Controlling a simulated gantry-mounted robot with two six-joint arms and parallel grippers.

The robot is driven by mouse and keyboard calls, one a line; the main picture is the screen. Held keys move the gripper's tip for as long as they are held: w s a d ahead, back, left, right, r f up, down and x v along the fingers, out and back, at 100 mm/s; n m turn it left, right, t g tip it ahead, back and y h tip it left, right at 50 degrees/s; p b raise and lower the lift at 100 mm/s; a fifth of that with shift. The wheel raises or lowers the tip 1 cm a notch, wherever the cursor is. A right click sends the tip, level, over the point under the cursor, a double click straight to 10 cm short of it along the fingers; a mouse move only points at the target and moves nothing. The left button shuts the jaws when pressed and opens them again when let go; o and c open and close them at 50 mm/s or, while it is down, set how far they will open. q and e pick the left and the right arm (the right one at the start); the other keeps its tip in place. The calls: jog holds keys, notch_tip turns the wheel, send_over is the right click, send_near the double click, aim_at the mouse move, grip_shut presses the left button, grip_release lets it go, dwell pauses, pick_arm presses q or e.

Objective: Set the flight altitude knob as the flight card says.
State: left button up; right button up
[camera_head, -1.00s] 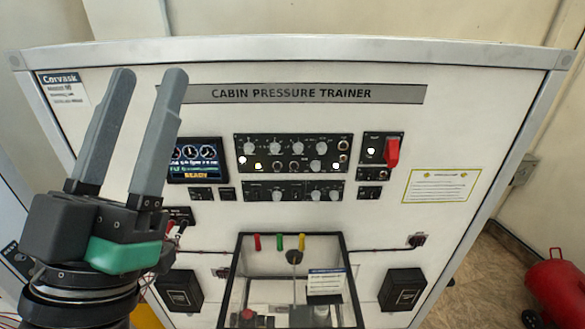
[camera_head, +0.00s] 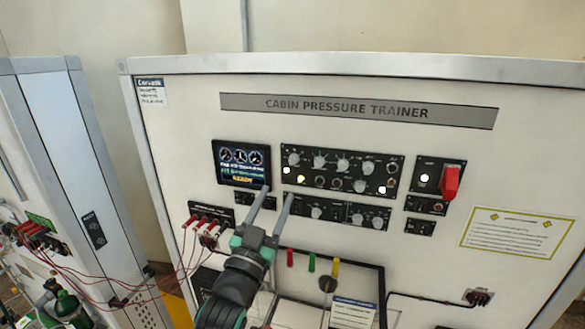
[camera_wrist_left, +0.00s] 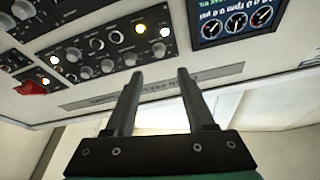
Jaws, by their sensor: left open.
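The upper knob panel (camera_head: 340,170) on the trainer face carries several grey knobs and lit lamps. A lower knob panel (camera_head: 338,213) sits just under it. The labels are too small to read, so I cannot tell which knob sets flight altitude. A yellow-framed card (camera_head: 516,232) is at the right and a white card (camera_head: 352,313) at the bottom; their text is unreadable. My left gripper (camera_head: 278,190) is open and empty, its fingertips in front of the lower panel's left end. The left wrist view shows the open fingers (camera_wrist_left: 160,74) beside the upper panel (camera_wrist_left: 100,45), which appears upside down.
A display (camera_head: 241,165) reading READY is left of the knobs. A red guarded switch (camera_head: 451,182) is at the right. Red cables (camera_head: 150,285) hang between the trainer and a cabinet at left. A clear-fronted box with coloured tabs (camera_head: 311,262) is below.

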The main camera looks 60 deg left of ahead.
aim_at(292, 161)
pick_arm(q)
jog(key=p+x, duration=0.2)
jog(key=x, duration=0.6)
jog(key=shift+w+a+r, duration=0.2)
jog(key=shift+w+r, duration=0.05)
jog(key=shift+w, duration=0.05)
jog(key=shift+w+a+r, duration=0.1)
jog(key=shift+w+a, duration=0.25)
jog(key=shift+w, duration=0.05)
grip_shut()
